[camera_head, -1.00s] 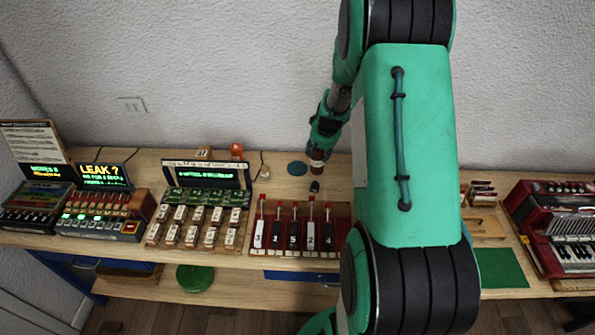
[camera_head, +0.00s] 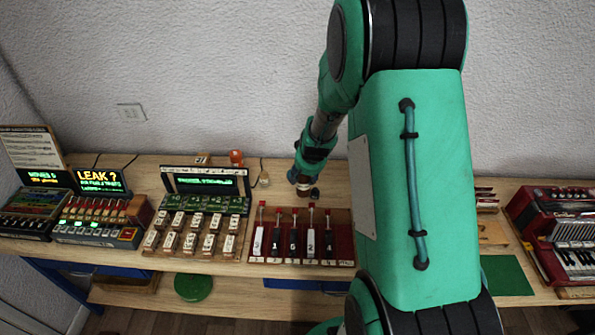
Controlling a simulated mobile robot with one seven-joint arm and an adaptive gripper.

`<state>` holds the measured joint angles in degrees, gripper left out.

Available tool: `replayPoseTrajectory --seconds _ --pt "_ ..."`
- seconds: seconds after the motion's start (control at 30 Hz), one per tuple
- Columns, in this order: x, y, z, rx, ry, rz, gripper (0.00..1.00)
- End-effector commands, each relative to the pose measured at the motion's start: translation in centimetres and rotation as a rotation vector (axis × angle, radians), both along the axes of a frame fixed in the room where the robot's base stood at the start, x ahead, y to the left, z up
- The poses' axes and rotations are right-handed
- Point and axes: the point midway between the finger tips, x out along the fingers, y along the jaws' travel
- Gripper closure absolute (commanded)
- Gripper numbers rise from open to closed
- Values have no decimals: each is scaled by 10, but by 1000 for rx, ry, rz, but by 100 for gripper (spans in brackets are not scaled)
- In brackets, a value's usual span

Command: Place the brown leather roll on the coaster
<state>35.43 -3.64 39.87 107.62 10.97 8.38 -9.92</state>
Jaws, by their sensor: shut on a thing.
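My gripper (camera_head: 302,182) is at the back of the bench, left of my large green arm link. It is shut on the brown leather roll (camera_head: 303,191), which shows as a small reddish-brown piece below the fingers. The round blue coaster is hidden now behind my gripper and the roll. I cannot tell whether the roll touches the coaster or hangs above it.
A small dark object (camera_head: 315,193) stands close to the right of the roll. A red unit with several numbered keys (camera_head: 300,238) lies in front. A console with a lit display (camera_head: 206,185) stands left. A red accordion-like instrument (camera_head: 560,225) is far right.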

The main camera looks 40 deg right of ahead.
Motion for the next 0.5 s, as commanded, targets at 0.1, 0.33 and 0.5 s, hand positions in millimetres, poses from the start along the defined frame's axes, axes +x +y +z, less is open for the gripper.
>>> replayPoseTrajectory --seconds 0.1,0.33,0.5 --pt "5 -3 0 -1 -1 0 95" --pt "27 -18 -3 0 0 -1 95" --pt "49 -32 -6 0 0 0 95"
